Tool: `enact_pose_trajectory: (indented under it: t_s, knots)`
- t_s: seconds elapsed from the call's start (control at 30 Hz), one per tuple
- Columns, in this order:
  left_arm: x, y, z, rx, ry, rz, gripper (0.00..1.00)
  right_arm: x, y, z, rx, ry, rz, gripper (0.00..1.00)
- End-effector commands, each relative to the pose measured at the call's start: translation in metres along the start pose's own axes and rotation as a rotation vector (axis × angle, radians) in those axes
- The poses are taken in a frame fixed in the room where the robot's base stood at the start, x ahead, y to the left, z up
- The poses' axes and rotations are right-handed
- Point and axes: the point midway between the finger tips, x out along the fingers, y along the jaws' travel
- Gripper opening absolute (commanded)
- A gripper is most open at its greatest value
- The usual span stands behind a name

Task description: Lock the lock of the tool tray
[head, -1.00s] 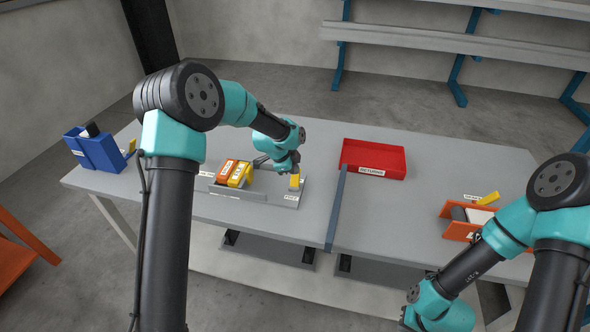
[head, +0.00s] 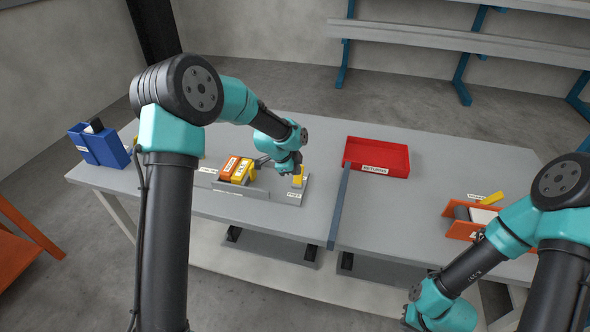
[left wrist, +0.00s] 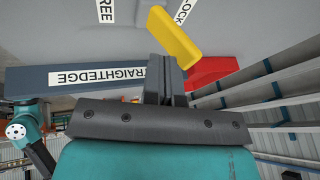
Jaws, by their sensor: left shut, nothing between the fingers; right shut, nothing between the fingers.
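The lock shows as a yellow lever (head: 299,177) at the right end of the grey tool tray (head: 291,197) on the table. In the left wrist view the lever (left wrist: 174,38) lies slanted, close to the fingers. The labels FREE (left wrist: 105,10) and LOCK (left wrist: 186,9), the second partly cut off, are beyond it. My left gripper (left wrist: 165,68) is shut and empty, right beside the lever; I cannot tell whether they touch. An orange block (head: 229,167) and a yellow block (head: 243,170) sit in the tray. My right gripper is out of view; only its arm shows.
A red RETURNS tray (head: 376,157) stands right of the tool tray, behind a raised blue-grey strip (head: 339,205). A blue bin (head: 98,147) is at the far left, an orange holder (head: 462,229) at the right. A bar labelled STRAIGHTEDGE (left wrist: 97,77) is near my left fingers.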

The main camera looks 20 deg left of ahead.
Motion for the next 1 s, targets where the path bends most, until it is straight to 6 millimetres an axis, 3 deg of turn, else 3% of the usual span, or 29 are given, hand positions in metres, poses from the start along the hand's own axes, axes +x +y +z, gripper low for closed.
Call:
enact_pose_trajectory:
  t_s: [0.33, 0.7, 1.0]
  knots:
    - [-0.027, 0.028, -0.014, 0.012, 0.004, 0.004, 0.00, 0.000, 0.000, 0.000, 0.000, 0.000, 0.000, 0.00]
    - [-0.098, 0.019, -0.013, 0.010, 0.004, 0.000, 0.00, 0.000, 0.000, 0.000, 0.000, 0.000, 0.000, 0.00]
    - [-0.124, 0.018, -0.013, 0.010, 0.003, 0.003, 0.00, 0.000, 0.000, 0.000, 0.000, 0.000, 0.000, 0.00]
